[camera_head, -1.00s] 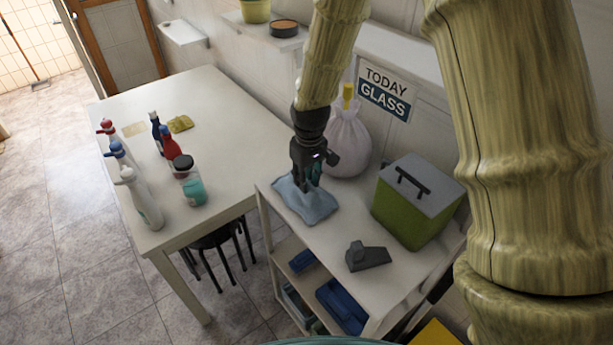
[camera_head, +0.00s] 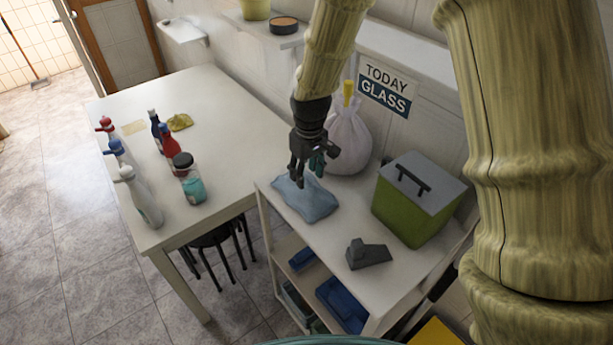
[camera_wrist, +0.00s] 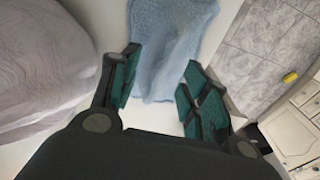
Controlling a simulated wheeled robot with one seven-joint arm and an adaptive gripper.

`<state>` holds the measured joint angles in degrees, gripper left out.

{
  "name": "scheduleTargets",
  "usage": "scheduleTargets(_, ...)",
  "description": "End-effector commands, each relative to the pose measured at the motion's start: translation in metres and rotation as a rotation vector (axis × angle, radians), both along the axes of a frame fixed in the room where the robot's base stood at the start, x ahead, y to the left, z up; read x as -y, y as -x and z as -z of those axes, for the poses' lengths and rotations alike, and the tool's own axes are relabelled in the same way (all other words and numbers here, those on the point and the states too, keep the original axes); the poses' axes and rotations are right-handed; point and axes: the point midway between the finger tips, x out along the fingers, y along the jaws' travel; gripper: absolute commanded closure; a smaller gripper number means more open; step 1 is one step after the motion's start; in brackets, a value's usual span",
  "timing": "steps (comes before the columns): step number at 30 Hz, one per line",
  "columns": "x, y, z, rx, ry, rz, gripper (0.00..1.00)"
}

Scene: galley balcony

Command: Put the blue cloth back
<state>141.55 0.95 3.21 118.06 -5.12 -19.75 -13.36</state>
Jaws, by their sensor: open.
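The light blue cloth (camera_head: 314,206) lies crumpled on the left end of the white shelf unit's top. In the wrist view the cloth (camera_wrist: 164,45) spreads out ahead of and between the fingers. My gripper (camera_head: 308,180) hangs just above the cloth's back part, fingers pointing down. In the wrist view my gripper (camera_wrist: 152,98) is open with teal finger pads apart and nothing held between them. Part of the cloth is hidden behind the fingers in the head view.
A white bag (camera_head: 348,145) with a yellow top stands close behind my gripper. A green bin (camera_head: 410,208) with a grey lid and a grey object (camera_head: 368,255) are on the shelf unit (camera_head: 345,277). Left, a white table (camera_head: 225,130) holds several bottles and a yellow cloth (camera_head: 180,122).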

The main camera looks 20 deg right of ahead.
Motion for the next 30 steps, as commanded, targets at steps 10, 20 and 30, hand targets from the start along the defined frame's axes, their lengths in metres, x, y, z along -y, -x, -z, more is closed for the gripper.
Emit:
scheduleTargets(10,0.001,0.002,-0.042,0.003,-0.001,0.0,0.54)
scheduleTargets(20,0.002,0.005,-0.083,0.003,-0.001,0.0,0.54)
scheduleTargets(30,0.002,0.007,-0.102,0.0,0.0,0.0,0.54)
